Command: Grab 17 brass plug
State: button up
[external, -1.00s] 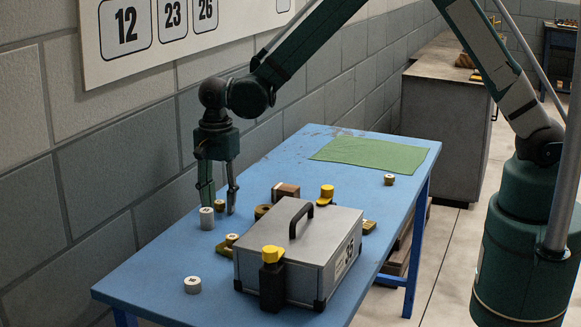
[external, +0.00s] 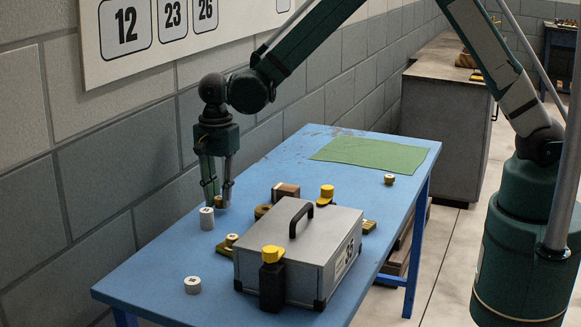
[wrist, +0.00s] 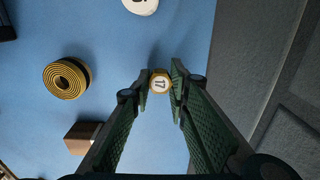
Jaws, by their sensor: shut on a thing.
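The brass plug (wrist: 160,82) has a pale top marked 17 and sits between my fingertips in the wrist view. In the external view the plug (external: 219,201) is a small brass piece low between the fingers, partly hidden. My gripper (external: 217,204) is shut on it, pointing down over the wall side of the blue table. The fingertips (wrist: 160,90) press on both sides of the plug in the wrist view. Whether the plug touches the table is hard to tell.
A pale cylinder (external: 207,219) stands close beside the gripper. A grey case (external: 298,255) with a black handle fills the near middle of the table. A coiled brass ring (wrist: 66,78) lies nearby. A green cloth (external: 376,151) lies on the far part.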

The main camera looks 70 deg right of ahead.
aim_at(219, 198)
notch_tip(219, 198, up, 9)
jog(key=shift+f+p, duration=0.1)
jog(key=shift+p, duration=0.55)
